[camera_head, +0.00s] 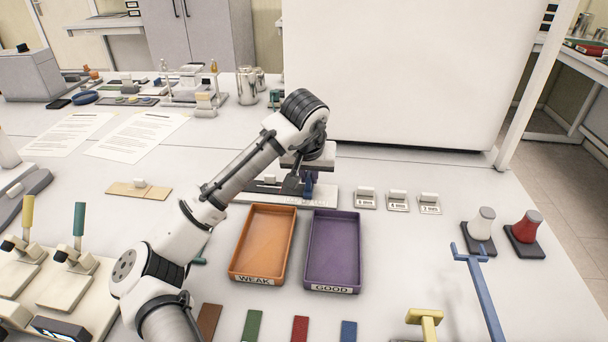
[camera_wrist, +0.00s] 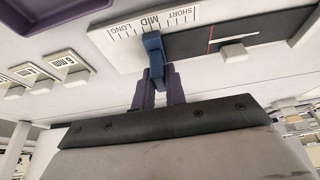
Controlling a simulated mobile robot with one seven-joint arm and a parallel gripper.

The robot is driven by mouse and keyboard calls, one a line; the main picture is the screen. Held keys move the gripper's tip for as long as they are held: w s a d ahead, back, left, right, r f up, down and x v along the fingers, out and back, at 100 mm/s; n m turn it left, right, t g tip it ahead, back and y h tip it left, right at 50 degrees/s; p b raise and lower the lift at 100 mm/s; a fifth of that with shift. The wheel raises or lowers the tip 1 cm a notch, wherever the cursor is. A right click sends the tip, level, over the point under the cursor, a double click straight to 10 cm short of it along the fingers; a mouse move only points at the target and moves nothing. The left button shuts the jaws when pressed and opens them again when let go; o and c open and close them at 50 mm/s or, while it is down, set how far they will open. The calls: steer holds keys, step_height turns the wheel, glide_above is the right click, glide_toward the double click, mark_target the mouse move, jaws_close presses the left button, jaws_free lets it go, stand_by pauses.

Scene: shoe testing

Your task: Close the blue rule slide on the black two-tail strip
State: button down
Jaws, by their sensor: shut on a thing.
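The blue rule slide (camera_wrist: 153,45) sits on the white rule (camera_wrist: 125,32) at about the MID mark in the wrist view. My gripper (camera_wrist: 156,82) is shut on the slide's lower part, with its two purple fingers on either side. The black strip (camera_wrist: 275,30) lies along the rule to the right of the slide. Its near end reaches close to the slide; I cannot tell whether they touch. In the head view my gripper (camera_head: 309,183) is over the right part of the white rule base (camera_head: 325,197), and the arm hides much of the strip.
An orange WEAK tray (camera_head: 264,242) and a purple GOOD tray (camera_head: 333,250) stand in front of the rule. Several small labelled blocks (camera_head: 397,201) stand to its right. A pale block (camera_wrist: 233,51) sits by the strip. A large white panel (camera_head: 400,70) rises behind.

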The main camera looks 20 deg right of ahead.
steer(key=shift+r, duration=0.1)
steer(key=c, duration=1.4)
jaws_free()
steer(key=shift+c, duration=0.2)
steer(key=b+v, duration=0.1)
steer(key=v, duration=1.2)
steer(key=shift+s+r, duration=0.25)
steer(key=shift+r, duration=0.05)
